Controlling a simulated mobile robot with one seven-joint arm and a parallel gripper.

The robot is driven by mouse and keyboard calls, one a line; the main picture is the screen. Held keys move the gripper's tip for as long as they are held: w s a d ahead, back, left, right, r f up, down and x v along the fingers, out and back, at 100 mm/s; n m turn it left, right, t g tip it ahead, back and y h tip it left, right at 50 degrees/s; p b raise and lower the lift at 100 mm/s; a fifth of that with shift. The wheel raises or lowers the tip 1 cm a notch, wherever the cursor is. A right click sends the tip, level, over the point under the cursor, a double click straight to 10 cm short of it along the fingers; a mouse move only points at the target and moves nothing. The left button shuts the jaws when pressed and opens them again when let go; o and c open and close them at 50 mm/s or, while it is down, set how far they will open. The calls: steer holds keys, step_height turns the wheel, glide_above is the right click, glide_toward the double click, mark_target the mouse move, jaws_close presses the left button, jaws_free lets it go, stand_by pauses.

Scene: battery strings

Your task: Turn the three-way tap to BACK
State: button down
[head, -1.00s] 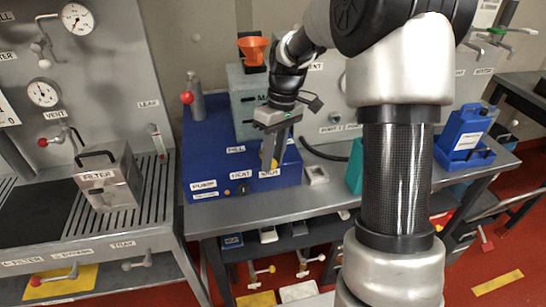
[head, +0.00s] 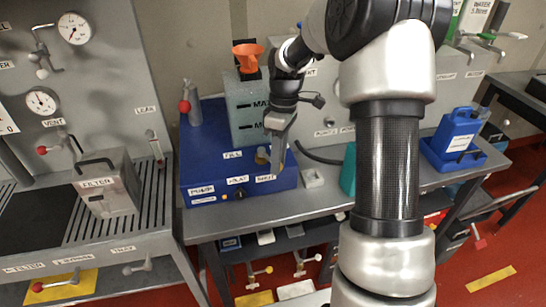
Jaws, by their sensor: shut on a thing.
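My gripper (head: 277,168) points down at the top front right of a blue unit (head: 215,140). It is shut on the small handle of what looks like the three-way tap. A brass-yellow part of the tap (head: 262,155) shows just left of the fingers. The fingers hide most of the tap, so I cannot tell which position it points to. A FILL label (head: 233,155) lies to its left, and another label (head: 265,178), too small to read surely, is on the front face below it.
A grey-green tank (head: 247,110) with an orange funnel (head: 248,55) stands behind the gripper. A red-knobbed cylinder (head: 190,105) is at the unit's back left. A small white box (head: 313,178) and a teal container (head: 348,170) stand to the right on the bench.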

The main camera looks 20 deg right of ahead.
steer(key=shift+w+d+n+h+p, duration=0.15)
steer(key=shift+w+d+n+p, duration=0.3)
steer(key=shift+n, duration=0.5)
steer(key=shift+w+d+n+h+p, duration=0.2)
steer(key=shift+w+d+n+p, duration=0.25)
steer(key=shift+n, duration=0.45)
steer(key=shift+w+d+n+h+p, duration=0.15)
steer(key=shift+w+d+n+p, duration=0.15)
steer(key=shift+d+n+p, duration=0.45)
steer(key=shift+a+n, duration=0.25)
steer(key=shift+n, duration=0.05)
steer(key=c, duration=1.5)
jaws_free()
steer(key=shift+o, duration=0.2)
steer(key=shift+r, duration=0.15)
steer(key=w+r, duration=0.3)
steer(key=r, duration=1.4)
steer(key=shift+w+d, duration=0.15)
